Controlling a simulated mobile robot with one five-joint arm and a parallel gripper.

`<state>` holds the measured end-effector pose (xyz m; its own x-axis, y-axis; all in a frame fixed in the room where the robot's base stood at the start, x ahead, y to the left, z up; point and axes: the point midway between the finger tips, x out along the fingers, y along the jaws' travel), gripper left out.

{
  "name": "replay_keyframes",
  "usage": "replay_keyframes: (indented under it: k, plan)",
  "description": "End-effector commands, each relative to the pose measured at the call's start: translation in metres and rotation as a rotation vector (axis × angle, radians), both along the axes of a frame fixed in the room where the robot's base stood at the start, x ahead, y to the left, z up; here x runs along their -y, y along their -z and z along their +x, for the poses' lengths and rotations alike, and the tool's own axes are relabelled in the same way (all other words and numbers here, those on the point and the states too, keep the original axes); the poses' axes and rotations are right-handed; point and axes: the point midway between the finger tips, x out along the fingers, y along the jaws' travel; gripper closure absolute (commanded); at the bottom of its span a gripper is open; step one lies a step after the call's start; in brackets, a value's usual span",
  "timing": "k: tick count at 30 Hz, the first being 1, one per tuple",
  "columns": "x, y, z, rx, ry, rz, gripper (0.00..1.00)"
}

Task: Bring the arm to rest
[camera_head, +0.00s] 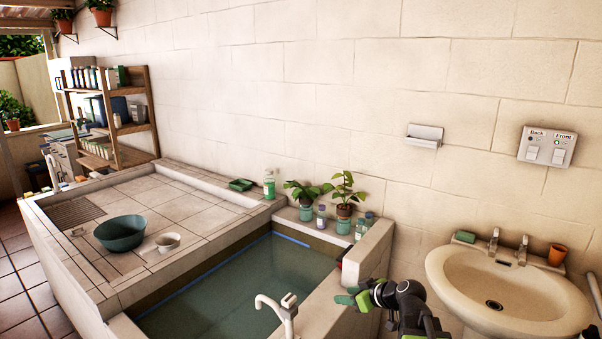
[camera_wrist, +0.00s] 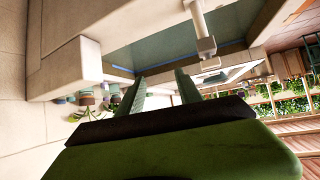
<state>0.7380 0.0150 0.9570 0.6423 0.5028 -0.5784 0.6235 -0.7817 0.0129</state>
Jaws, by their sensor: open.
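My gripper (camera_head: 347,299) is in the lower right of the head view, just above the tiled wall at the right end of the water basin (camera_head: 235,290). Its green fingers point left toward the basin. In the wrist view my gripper (camera_wrist: 159,84) shows two fingers spread apart with nothing between them. The basin's water lies beyond the fingertips in that view. I cannot tell whether any part of the gripper touches the wall.
A tap (camera_head: 277,308) stands at the basin's front edge, left of my gripper. Potted plants (camera_head: 343,195) and bottles (camera_head: 360,224) line the back ledge. A green bowl (camera_head: 120,233) sits on the tiled counter.

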Motion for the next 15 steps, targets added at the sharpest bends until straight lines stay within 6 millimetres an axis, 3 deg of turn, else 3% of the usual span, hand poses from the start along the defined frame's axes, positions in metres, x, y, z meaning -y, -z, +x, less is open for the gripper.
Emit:
replay_keyframes:
  k: [1,3,5,7,9,12,15]
  plan:
    - [-0.030,0.011,-0.015,-0.073,-0.041,-0.026,0.58]
    - [-0.059,0.032,-0.040,-0.207,-0.067,-0.079,0.58]
    - [-0.074,0.052,-0.066,-0.342,-0.056,-0.144,0.58]
    - [-0.065,0.072,-0.095,-0.503,0.025,-0.223,0.58]
    - [-0.036,0.086,-0.119,-0.645,0.167,-0.288,0.58]
    - [-0.002,0.094,-0.146,-0.794,0.374,-0.347,0.58]
    - [0.014,0.095,-0.161,-0.884,0.536,-0.355,0.58]
